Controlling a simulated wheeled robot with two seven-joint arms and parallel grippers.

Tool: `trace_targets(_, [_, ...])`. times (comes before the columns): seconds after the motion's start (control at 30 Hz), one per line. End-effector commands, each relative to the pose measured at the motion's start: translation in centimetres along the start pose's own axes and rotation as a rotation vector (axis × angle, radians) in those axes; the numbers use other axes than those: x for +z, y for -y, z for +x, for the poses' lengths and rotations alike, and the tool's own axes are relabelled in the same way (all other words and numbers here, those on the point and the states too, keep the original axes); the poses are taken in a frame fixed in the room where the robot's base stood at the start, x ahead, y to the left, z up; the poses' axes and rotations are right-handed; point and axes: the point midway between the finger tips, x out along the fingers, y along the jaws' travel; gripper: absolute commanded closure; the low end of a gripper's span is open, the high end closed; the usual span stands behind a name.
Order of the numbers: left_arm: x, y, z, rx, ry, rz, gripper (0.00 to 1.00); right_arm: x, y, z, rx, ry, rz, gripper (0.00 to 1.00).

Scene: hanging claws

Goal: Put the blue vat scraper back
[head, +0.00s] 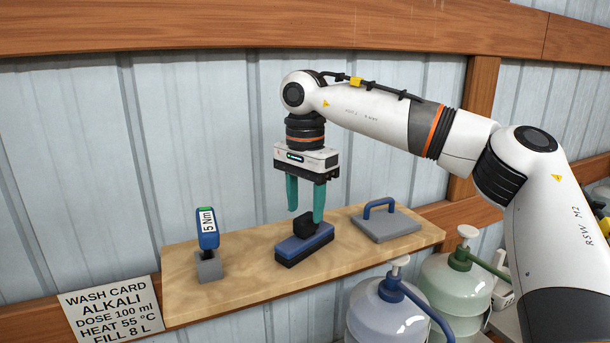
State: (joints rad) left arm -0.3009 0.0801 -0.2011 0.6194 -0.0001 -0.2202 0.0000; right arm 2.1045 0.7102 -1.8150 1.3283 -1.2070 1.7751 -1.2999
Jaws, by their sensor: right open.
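A blue block with a black base (296,245) and a black knob on top lies on the wooden shelf; it seems to be the blue vat scraper, though no label on it shows. A grey plate with a blue handle (385,222) lies on the same shelf to its right. My right gripper (305,214) points straight down over the blue block. Its two teal fingers are apart, with the fingertips around the height of the black knob. I cannot tell whether they touch it. Nothing is held. My left gripper is not in view.
The wooden shelf (230,273) also bears a blue 5 Nm tool (207,228) in a grey stand at left. A wash card (112,311) hangs at lower left. Pump jugs (388,307) (455,287) stand in front of the shelf at right. The panelled wall is close behind.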

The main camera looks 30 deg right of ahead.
Motion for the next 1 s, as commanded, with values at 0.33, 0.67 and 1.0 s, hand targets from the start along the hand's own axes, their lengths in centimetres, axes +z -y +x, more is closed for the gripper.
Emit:
trace_targets(0.33, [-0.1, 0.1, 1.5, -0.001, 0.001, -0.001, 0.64, -0.1, -0.1, -7.1, 0.002, 0.002, 0.000, 0.51])
trace_targets(0.67, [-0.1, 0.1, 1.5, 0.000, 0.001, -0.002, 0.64, -0.1, 0.0, -8.9, 0.000, 0.001, -0.001, 0.51])
trace_targets(1.0, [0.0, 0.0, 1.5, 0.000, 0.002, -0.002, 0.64, 0.0, 0.0, -8.8, 0.000, 0.001, -0.001, 0.51])
